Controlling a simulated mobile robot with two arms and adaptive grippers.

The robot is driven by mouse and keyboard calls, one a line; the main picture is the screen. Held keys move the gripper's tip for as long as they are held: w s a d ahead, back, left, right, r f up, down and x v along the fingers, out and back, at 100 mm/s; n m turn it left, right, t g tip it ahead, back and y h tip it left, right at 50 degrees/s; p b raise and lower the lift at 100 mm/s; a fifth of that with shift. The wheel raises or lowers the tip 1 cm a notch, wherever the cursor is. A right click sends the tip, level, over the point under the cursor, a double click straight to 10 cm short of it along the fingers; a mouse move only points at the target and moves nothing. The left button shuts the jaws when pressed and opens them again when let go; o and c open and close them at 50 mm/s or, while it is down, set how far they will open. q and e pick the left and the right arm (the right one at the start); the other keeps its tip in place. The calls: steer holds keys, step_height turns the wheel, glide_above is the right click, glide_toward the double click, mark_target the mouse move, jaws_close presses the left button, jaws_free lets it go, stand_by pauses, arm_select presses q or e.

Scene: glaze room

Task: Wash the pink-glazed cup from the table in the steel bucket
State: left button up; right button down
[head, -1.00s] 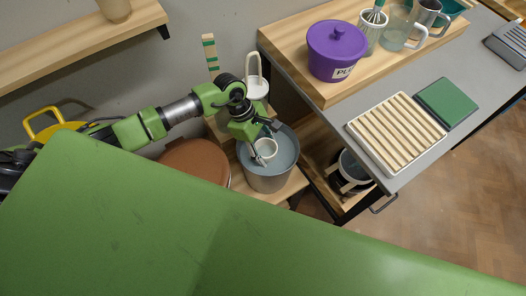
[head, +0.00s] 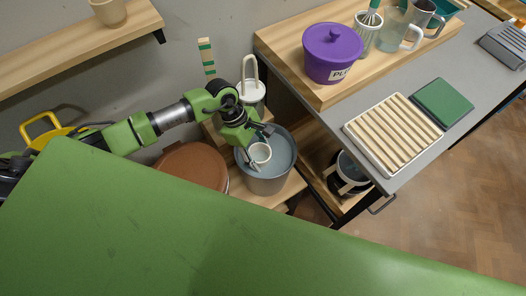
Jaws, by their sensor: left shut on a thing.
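A grey steel bucket (head: 268,186) stands on a low wooden shelf beside the table and holds blue-grey water. My left gripper (head: 255,144) is over the bucket, pointing down, and is shut on a small cup (head: 261,153). The cup looks pale, almost white, and no pink shows on it from here. The cup is within the bucket's mouth, at its left part. I cannot tell how deep it sits in the water. My right gripper is not in view.
The grey table (head: 405,178) bears a slatted rack (head: 393,133), a green block (head: 443,103) and a purple lidded pot (head: 332,52) on a wooden board. A brown round lid (head: 193,165) and a white handled container (head: 251,92) stand close to the bucket.

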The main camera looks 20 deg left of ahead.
arm_select(q)
steer(key=shift+w+d, duration=0.15)
steer(key=shift+w+d+b, duration=0.45)
steer(key=shift+w+b, duration=0.15)
steer(key=shift+b, duration=0.1)
step_height(320, 180, up, 6)
steer(key=p, duration=0.3)
steer(key=shift+f, duration=0.15)
steer(key=shift+d+r+p, duration=0.1)
steer(key=shift+r+p, duration=0.2)
stand_by(0.9)
stand_by(1.5)
